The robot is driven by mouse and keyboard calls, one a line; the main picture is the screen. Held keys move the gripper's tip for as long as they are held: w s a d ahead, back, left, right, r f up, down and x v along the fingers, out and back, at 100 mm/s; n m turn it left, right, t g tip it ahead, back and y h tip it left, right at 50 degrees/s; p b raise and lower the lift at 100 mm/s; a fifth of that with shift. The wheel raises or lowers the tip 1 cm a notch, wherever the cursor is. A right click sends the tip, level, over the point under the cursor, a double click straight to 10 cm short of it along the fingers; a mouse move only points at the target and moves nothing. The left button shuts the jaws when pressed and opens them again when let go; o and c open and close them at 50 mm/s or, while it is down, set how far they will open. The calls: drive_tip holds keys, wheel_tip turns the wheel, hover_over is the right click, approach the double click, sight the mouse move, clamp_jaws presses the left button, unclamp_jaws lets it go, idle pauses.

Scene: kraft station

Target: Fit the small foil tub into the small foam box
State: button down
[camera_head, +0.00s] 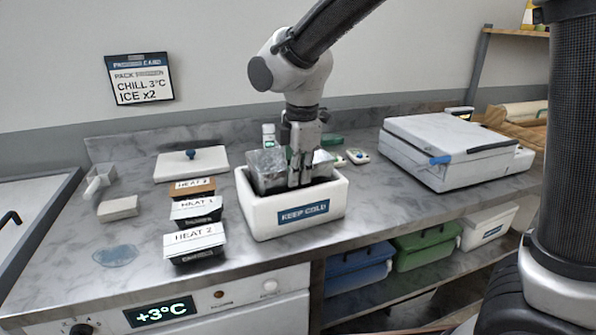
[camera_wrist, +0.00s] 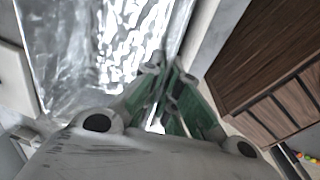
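The small foam box (camera_head: 262,219) is white, with a blue "KEEP COLD" label, and stands open on the marble counter. The small foil tub (camera_head: 266,172) is shiny silver and sits at the box's mouth, its upper part above the rim. It fills the upper left of the wrist view (camera_wrist: 95,45). My gripper (camera_head: 299,183) points down at the tub's near side, inside the box opening. Its green-padded fingers (camera_wrist: 170,92) are close together at the tub's edge and appear shut on its wall. The tub's underside is hidden by the box.
A white lid with a blue knob (camera_head: 191,163) lies at the back left. Several labelled HEAT packs (camera_head: 195,240) stand left of the box. A white case (camera_head: 450,150) is at right. A small bottle (camera_head: 268,135) stands behind the box. A wall card (camera_head: 140,80) reads "CHILL 3°C ICE x2".

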drive_tip(key=shift+f, duration=0.25)
drive_tip(key=c, duration=1.6)
unclamp_jaws()
drive_tip(key=shift+o, duration=0.3)
drive_tip(key=o, duration=0.4)
drive_tip(key=shift+r, duration=4.5)
